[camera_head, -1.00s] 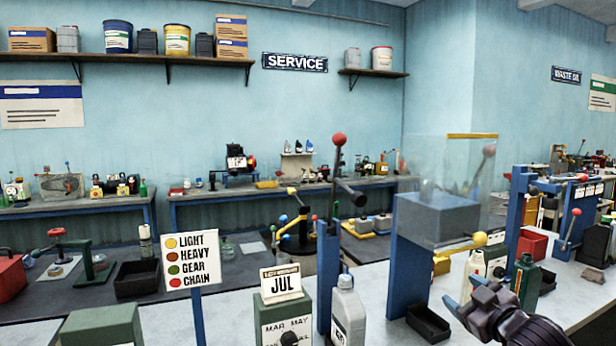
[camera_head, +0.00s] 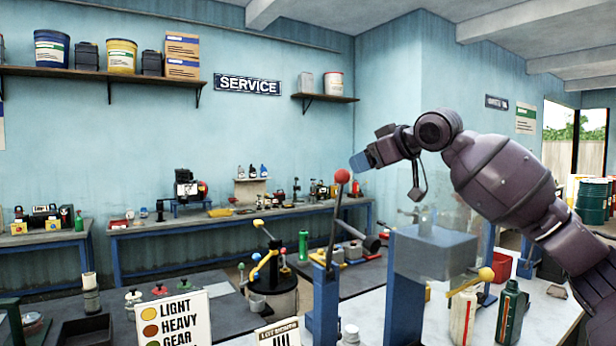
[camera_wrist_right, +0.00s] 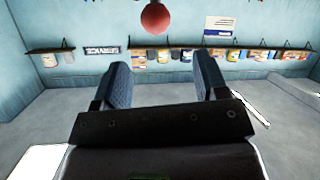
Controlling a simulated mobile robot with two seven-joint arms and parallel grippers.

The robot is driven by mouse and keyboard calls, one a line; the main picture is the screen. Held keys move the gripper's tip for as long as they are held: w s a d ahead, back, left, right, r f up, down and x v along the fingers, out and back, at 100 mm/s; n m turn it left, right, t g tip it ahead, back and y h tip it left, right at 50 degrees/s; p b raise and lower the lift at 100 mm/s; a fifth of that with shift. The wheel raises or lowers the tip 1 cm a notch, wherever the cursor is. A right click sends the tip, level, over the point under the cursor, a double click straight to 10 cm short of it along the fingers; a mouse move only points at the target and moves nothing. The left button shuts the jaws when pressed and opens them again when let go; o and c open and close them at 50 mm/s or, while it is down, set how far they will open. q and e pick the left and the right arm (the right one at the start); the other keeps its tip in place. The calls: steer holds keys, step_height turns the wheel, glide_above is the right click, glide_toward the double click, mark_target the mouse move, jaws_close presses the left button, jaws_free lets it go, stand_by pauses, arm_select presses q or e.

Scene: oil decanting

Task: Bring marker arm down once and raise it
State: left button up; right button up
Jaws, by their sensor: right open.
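The marker arm appears to be the dark lever with a red ball knob (camera_head: 342,176), standing nearly upright on a blue post (camera_head: 325,300). I cannot tell for sure that it is the marker arm. My right gripper (camera_head: 357,162) is raised beside the red knob, just above and right of it in the head view. In the right wrist view the gripper (camera_wrist_right: 160,85) is open and empty, and the red ball knob (camera_wrist_right: 155,19) lies beyond the fingertips, between their lines. No contact is visible. My left gripper is not in view.
A clear box on a grey block (camera_head: 435,252) with a yellow-knobbed lever (camera_head: 486,274) stands right of the post. Bottles (camera_head: 510,312) stand at the right.

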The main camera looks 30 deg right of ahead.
mark_target(347, 173)
arm_select(q)
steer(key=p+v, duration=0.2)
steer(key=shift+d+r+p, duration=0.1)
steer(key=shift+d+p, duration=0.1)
steer(key=shift+p, duration=0.2)
arm_select(e)
steer(key=x, duration=0.9)
steer(key=shift+w+d+f, duration=0.15)
steer(key=shift+d+f, duration=0.05)
steer(key=shift+f, duration=0.3)
